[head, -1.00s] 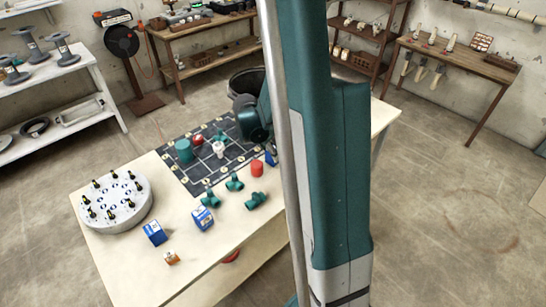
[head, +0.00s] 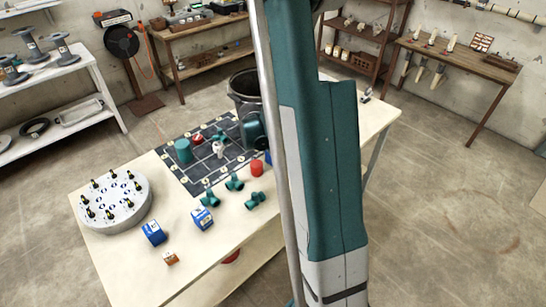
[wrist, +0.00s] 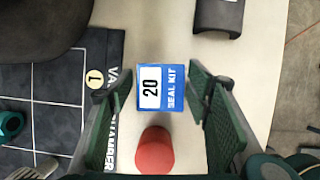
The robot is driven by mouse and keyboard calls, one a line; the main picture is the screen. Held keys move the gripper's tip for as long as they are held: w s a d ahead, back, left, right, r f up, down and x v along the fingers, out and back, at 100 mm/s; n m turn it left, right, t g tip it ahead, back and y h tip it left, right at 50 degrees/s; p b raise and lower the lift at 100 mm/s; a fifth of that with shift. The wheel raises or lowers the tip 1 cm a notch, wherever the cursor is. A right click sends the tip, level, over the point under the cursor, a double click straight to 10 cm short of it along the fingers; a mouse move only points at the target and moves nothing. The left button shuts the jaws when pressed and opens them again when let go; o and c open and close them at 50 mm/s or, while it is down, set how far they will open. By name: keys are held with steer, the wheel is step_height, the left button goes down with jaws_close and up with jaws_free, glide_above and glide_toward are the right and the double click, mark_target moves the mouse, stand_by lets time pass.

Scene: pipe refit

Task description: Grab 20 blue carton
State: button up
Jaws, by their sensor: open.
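A blue and white carton (wrist: 161,88) marked "20" and "SEAL KIT" lies on the table in the middle of the wrist view. My gripper (wrist: 161,86) is open, with one green finger on the left of the carton and the other on its right. Small gaps seem to show on both sides; I cannot tell how far the fingertips are above the table. In the head view only a blue sliver of the carton (head: 267,157) shows beside my arm, and the fingers are hidden.
A red cylinder (wrist: 154,151) stands close to the carton. The dark gridded mat (wrist: 55,80) lies to the left, a grey curved piece (wrist: 218,15) above right. Two other blue cartons (head: 153,232) (head: 202,218), green fittings (head: 255,200) and a round rack (head: 125,218) occupy the table.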

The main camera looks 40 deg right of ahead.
stand_by(0.4)
steer(key=c, duration=1)
steer(key=shift+r, duration=0.1)
steer(key=shift+r+p, duration=0.75)
steer(key=shift+r, duration=4.15)
